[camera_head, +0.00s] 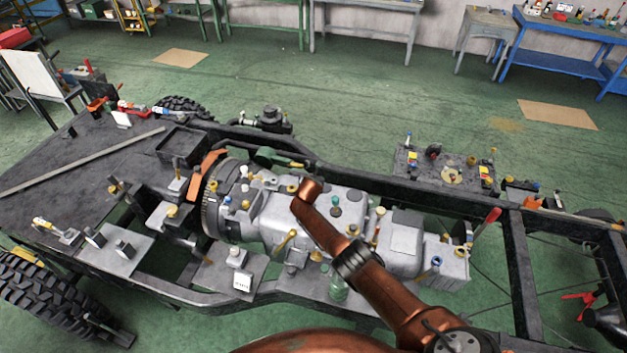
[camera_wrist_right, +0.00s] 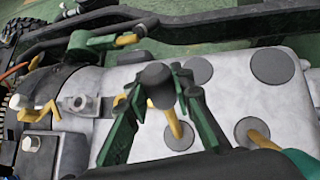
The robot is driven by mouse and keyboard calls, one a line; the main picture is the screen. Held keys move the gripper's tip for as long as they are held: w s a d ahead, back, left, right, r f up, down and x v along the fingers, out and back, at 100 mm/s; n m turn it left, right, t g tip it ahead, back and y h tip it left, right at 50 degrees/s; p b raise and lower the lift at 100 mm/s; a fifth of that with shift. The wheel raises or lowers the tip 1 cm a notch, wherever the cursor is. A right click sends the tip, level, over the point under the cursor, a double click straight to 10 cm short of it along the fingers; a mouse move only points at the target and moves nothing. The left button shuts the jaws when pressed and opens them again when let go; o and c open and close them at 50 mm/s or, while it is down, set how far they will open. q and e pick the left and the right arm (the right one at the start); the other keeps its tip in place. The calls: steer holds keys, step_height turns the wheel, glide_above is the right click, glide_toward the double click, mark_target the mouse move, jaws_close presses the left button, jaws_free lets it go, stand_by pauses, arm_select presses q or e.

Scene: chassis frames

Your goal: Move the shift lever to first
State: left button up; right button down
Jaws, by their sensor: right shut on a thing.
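The shift lever (camera_wrist_right: 172,118) shows in the right wrist view as a yellow rod with a dark round knob (camera_wrist_right: 157,76), rising from the pale grey gearbox housing (camera_wrist_right: 225,95). My right gripper (camera_wrist_right: 163,88) has its green fingers on both sides of the lever top and is shut on it. The rod leans a little in the picture. In the head view the gearbox (camera_head: 270,215) sits in the chassis frame. My copper-coloured right arm reaches over it from the bottom and hides the lever and gripper there. My left gripper is not in view.
Dark round discs (camera_wrist_right: 275,66) and a second yellow rod (camera_wrist_right: 262,143) are close to the gripper. A green part with a yellow end (camera_wrist_right: 100,45) is at the upper left. A red-handled lever (camera_head: 488,220) stands right of the gearbox. Dark frame rails (camera_head: 400,182) run alongside.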

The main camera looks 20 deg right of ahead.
steer(key=c, duration=1.7)
jaws_free()
steer(key=shift+w+d, duration=0.1)
steer(key=shift+d, duration=0.05)
steer(key=shift+o, duration=0.2)
steer(key=shift+s+a+r, duration=0.35)
steer(key=shift+s+r, duration=0.05)
steer(key=shift+s, duration=0.1)
steer(key=v, duration=1)
steer(key=shift+s+r, duration=0.2)
steer(key=shift+s, duration=0.1)
